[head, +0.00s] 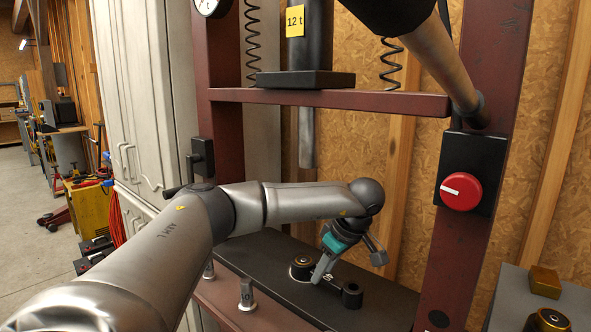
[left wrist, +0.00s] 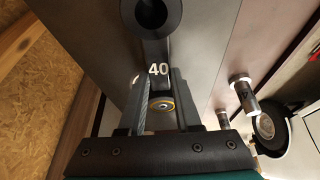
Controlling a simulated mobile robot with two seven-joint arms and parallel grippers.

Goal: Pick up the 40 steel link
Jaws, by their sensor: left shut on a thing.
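The 40 steel link (head: 352,295) is a dark bar with a round eye at its end, at the dark press bed. In the left wrist view the link (left wrist: 157,52) carries a white "40" and runs between the fingers, its open eye pointing away. My left gripper (head: 321,272) reaches down from above and is shut on the link's shank; it also shows in the left wrist view (left wrist: 160,92). A brass-coloured ring (head: 302,262) shows beside the fingers. Whether the link touches the bed cannot be told. My right gripper is not in view.
The dark bed (head: 270,262) lies inside a dark red press frame (head: 330,98) with a ram above. Two metal pins (head: 246,293) (head: 209,270) stand along the near edge. A red knob (head: 461,191) is on the right post. Brass parts (head: 545,282) sit at the lower right.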

